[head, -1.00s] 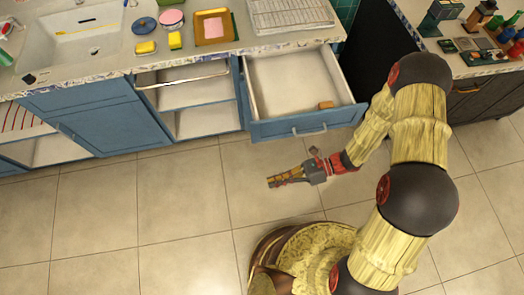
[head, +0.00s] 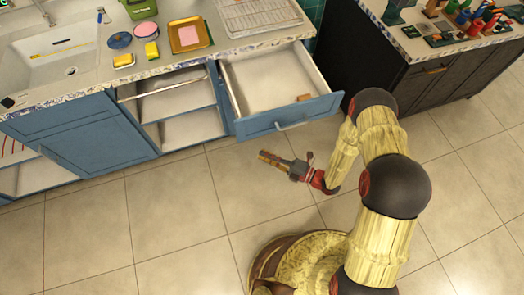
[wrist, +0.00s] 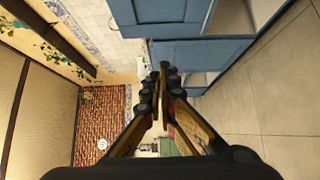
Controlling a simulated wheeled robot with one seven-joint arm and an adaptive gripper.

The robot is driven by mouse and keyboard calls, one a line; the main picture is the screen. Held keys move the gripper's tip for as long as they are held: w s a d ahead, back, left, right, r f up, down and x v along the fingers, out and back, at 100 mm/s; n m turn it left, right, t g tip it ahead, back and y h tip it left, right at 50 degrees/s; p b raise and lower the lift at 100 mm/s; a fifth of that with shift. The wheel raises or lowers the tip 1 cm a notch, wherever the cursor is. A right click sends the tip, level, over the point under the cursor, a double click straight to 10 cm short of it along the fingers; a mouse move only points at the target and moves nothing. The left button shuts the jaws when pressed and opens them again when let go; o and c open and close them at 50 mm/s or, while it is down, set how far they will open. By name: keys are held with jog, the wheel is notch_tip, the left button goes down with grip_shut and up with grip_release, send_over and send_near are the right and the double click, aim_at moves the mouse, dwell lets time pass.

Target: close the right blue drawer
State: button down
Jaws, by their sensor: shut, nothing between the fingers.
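The right blue drawer (head: 262,126) stands pulled out from under the counter in the head view. Its white inside shows, with a small brown block (head: 303,97) near the front right corner. A metal handle (head: 294,124) is on its front. My gripper (head: 262,156) is shut and empty. It is in front of the drawer in the picture, below its left part, apart from it and pointing left. In the wrist view the closed fingertips (wrist: 160,78) are in the middle, with blue cabinet fronts (wrist: 200,52) beyond them.
Left of the drawer is an open cabinet bay (head: 190,128) with shelves. The counter holds a sink (head: 65,58), a tray (head: 189,36), sponges and a dish rack (head: 258,15). A dark cabinet (head: 440,75) stands at the right. The tiled floor (head: 180,220) is clear.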

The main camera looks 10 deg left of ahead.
jog(key=w+b+x, duration=0.2)
jog(key=x, duration=0.9)
jog(key=shift+w+d+b, duration=0.3)
jog(key=shift+b, duration=0.1)
